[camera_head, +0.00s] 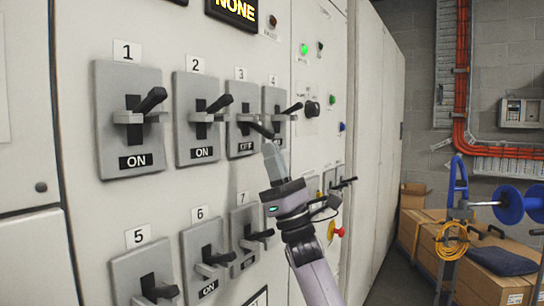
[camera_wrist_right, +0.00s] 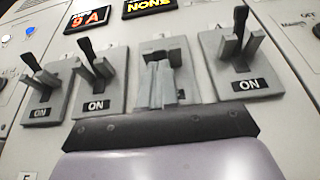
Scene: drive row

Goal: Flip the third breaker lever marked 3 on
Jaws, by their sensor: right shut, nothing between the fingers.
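The third breaker (camera_head: 241,112), under the number 3, is a grey plate on the cabinet face. Its black lever (camera_head: 262,131) slants down to the right, and its label (camera_head: 246,146) reads OFF. My right gripper (camera_head: 269,147) is shut and empty, with its fingertips just below the lever's end; I cannot tell whether they touch. In the right wrist view the shut fingers (camera_wrist_right: 161,82) stand in front of the third breaker (camera_wrist_right: 184,62) and hide most of its lever and label. My left gripper is not in view.
Breaker 1 (camera_head: 132,117), breaker 2 (camera_head: 202,118) and breaker 4 (camera_head: 277,105) flank it with levers up; 1 and 2 read ON. A lower row, including breaker 6 (camera_head: 207,262), projects below. A red knob (camera_head: 333,230) sits right of my arm. Cardboard boxes (camera_head: 484,283) stand right.

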